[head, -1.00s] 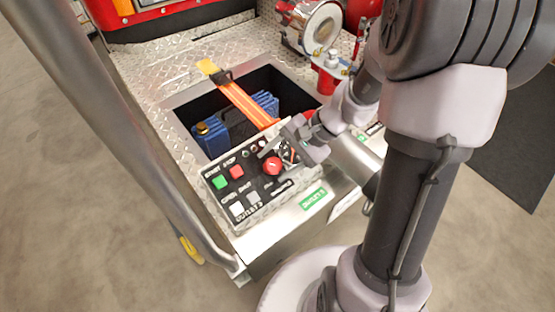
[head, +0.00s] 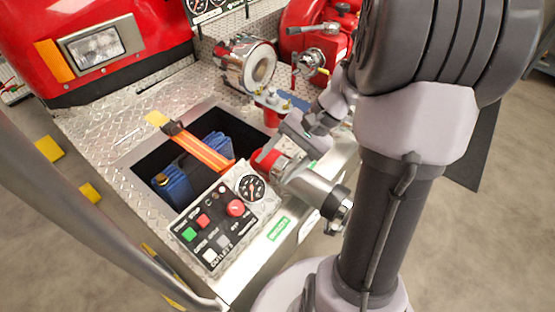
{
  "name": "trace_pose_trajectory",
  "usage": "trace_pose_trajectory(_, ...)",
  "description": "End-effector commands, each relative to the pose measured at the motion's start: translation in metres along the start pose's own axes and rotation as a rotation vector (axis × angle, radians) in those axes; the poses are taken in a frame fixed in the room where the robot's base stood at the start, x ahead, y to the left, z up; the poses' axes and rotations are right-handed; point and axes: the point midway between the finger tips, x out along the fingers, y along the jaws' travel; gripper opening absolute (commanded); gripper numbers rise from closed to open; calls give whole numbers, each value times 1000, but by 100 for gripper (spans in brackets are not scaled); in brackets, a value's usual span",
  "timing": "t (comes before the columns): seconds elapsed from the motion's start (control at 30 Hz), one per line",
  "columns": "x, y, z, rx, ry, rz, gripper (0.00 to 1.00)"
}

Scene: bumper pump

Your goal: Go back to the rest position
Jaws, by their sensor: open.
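My gripper (head: 272,154) is open and empty in the head view. It hangs above the right edge of the recess, near the red end of a silver pipe fitting (head: 307,186). I cannot tell whether it touches the fitting. The control panel (head: 214,232) stands below and left of it, with a green button (head: 189,233), a red button (head: 203,220), a red knob (head: 235,208) and a round gauge (head: 251,187). My arm hides part of the bumper's right side.
A chrome cap (head: 247,63) and red valve parts (head: 308,47) stand behind. A grey rail (head: 80,220) crosses the left. The red truck front (head: 150,20) is at the back.

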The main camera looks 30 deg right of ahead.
Motion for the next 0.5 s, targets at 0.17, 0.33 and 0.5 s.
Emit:
trace_pose_trajectory(0.17,0,0,0,0,0,0,60)
trace_pose_trajectory(0.33,-1,-9,15,-48,25,36,60)
trace_pose_trajectory(0.5,-7,-39,110,-342,217,197,60)
